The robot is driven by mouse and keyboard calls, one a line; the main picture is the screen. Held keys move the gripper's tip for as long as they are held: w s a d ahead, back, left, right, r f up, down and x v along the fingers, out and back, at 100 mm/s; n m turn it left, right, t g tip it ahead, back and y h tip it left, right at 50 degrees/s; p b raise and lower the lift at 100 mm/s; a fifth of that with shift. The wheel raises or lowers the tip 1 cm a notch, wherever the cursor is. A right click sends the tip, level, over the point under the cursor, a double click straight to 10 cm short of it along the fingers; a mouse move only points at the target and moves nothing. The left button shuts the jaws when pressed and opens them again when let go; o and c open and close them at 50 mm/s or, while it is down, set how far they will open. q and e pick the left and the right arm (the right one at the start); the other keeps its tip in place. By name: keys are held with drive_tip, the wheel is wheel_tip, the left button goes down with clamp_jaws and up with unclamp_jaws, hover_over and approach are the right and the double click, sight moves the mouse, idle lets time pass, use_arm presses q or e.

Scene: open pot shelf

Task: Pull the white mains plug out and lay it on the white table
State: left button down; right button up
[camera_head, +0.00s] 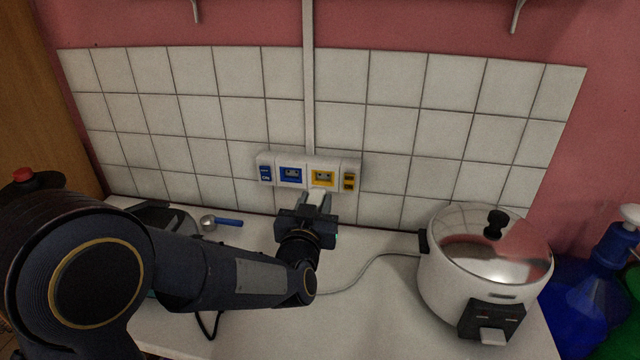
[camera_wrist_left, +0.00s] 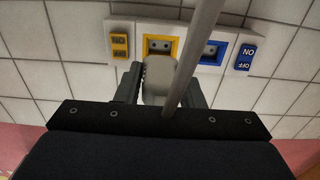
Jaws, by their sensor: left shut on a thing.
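The white mains plug (camera_wrist_left: 158,82) is between the fingers of my left gripper (camera_wrist_left: 160,88), which is shut on it. In the head view my left gripper (camera_head: 312,203) is just below the wall socket panel, and a bit of the plug shows between its fingers. The yellow socket (camera_head: 322,177) shows its dark face above the plug; I cannot tell how far the plug is from it. A pale cable (camera_wrist_left: 196,50) crosses the wrist view. The white table (camera_head: 385,318) lies below. My right gripper is not in view.
A white rice cooker (camera_head: 455,262) with a shiny lid stands on the right, with a cable at its left. The blue socket (camera_head: 290,174) is empty. A blue-handled tool (camera_head: 228,222) lies at the left.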

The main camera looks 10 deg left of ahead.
use_arm(q)
drive_tip(key=s+d+f+m+g+h+p, duration=0.1)
drive_tip(key=s+d+f+g+p, duration=0.1)
drive_tip(key=d, duration=0.1)
drive_tip(key=s+d+f+m+g+h+p, duration=0.2)
drive_tip(key=d+p, duration=0.1)
drive_tip(key=d, duration=0.1)
drive_tip(key=s+d+f+m+g+h+p, duration=0.1)
drive_tip(key=s+d+f+g+p, duration=0.1)
drive_tip(key=d+g, duration=0.1)
drive_tip(key=shift+s+d+f+m+h, duration=0.25)
drive_tip(key=shift+f+m+h, duration=0.05)
drive_tip(key=shift+f, duration=0.05)
drive_tip(key=shift+s+d+f, duration=0.3)
drive_tip(key=shift+f, duration=0.15)
wheel_tip(320, 180, down, 4)
drive_tip(key=b, duration=0.3)
drive_tip(key=shift+r, duration=0.1)
